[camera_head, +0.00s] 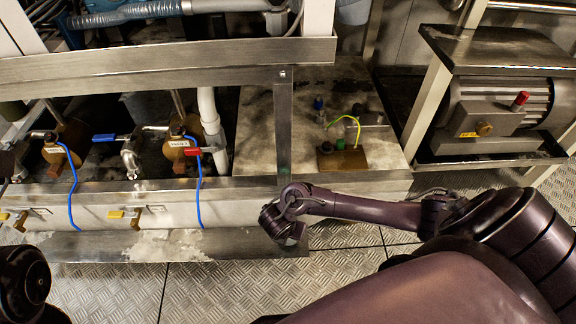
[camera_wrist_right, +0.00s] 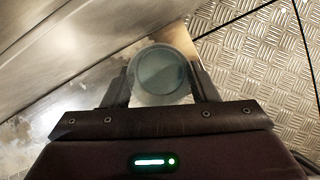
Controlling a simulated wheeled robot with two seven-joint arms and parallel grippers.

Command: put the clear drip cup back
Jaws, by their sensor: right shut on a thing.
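The clear drip cup (camera_wrist_right: 160,72) is a round, see-through, greenish cup, seen from above between my right gripper's fingers in the right wrist view. My right gripper (camera_wrist_right: 160,80) is shut on it. In the head view my right gripper (camera_head: 284,228) hangs at the front edge of the skid, just over the metal ledge. The cup cannot be made out there, behind the wrist. Of my left arm only a dark part shows at the lower left. Its gripper is out of view.
The steel ledge (camera_head: 100,246) with pale wet patches runs along the skid's front. Taps with yellow handles (camera_head: 116,214), blue tubes (camera_head: 199,190) and a red-handled valve (camera_head: 200,151) stand on the left. A steel post (camera_head: 284,130) rises behind my right gripper. Tread-plate floor (camera_head: 225,290) is clear in front.

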